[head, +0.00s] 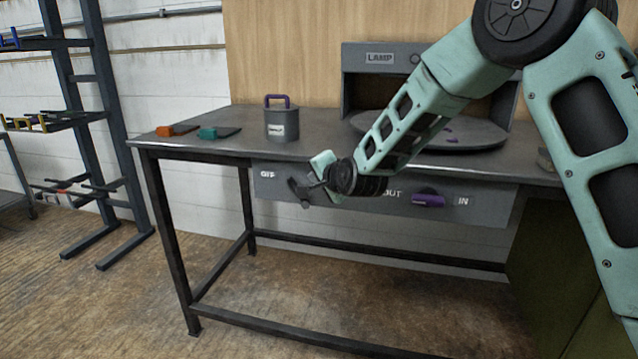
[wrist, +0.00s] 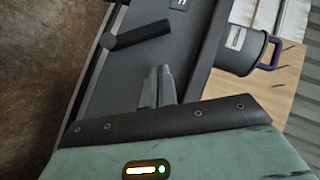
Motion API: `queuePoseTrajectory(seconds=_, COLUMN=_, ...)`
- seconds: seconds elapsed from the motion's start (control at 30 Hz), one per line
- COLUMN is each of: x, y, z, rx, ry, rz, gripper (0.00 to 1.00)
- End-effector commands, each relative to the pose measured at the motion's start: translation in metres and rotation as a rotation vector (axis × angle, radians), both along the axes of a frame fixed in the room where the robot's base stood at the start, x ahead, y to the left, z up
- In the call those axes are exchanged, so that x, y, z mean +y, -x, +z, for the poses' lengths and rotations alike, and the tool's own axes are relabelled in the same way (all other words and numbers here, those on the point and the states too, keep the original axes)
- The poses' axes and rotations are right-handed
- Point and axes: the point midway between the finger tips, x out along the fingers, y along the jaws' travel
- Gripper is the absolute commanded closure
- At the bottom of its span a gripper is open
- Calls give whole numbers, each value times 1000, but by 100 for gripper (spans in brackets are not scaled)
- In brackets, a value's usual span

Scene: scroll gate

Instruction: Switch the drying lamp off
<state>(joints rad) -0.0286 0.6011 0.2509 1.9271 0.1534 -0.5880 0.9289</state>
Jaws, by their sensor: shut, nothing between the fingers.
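The lamp housing (head: 380,80), a dark grey box labelled LAMP, stands at the back of the bench. A small round spot on its front looks dark. The front panel (head: 275,182) below the bench top carries a partly legible label at its left end. A dark lever (wrist: 138,35) on a round pivot sits on this panel in the wrist view; its lower part shows in the head view (head: 299,193). My gripper (wrist: 159,70) is shut and empty, its fingertips beside the lever and apart from it in the picture. In the head view my wrist hides part of the panel.
A purple handle (head: 428,200) sits between OUT and IN on the panel. A grey round plate (head: 470,139) lies before the lamp housing. A grey canister (head: 282,122) with a purple handle, an orange item (head: 168,131) and a teal item (head: 210,133) stand left on the bench.

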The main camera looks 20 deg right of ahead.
Motion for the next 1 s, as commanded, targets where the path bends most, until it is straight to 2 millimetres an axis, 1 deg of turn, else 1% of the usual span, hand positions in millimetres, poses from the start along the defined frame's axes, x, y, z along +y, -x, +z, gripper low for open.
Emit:
queuePoseTrajectory(seconds=0.27, x=-6, y=32, z=16, rx=0, ry=0, rz=-1, gripper=100)
queuePoseTrajectory(seconds=0.5, x=-13, y=67, z=32, rx=-1, ry=0, rz=-2, gripper=100)
queuePoseTrajectory(seconds=0.6, x=-15, y=79, z=37, rx=0, ry=0, rz=-1, gripper=100)
queuePoseTrajectory(seconds=0.8, x=-16, y=90, z=41, rx=0, ry=0, rz=-1, gripper=100)
queuePoseTrajectory(seconds=1.0, x=-16, y=90, z=41, rx=0, ry=-1, rz=-1, gripper=100)
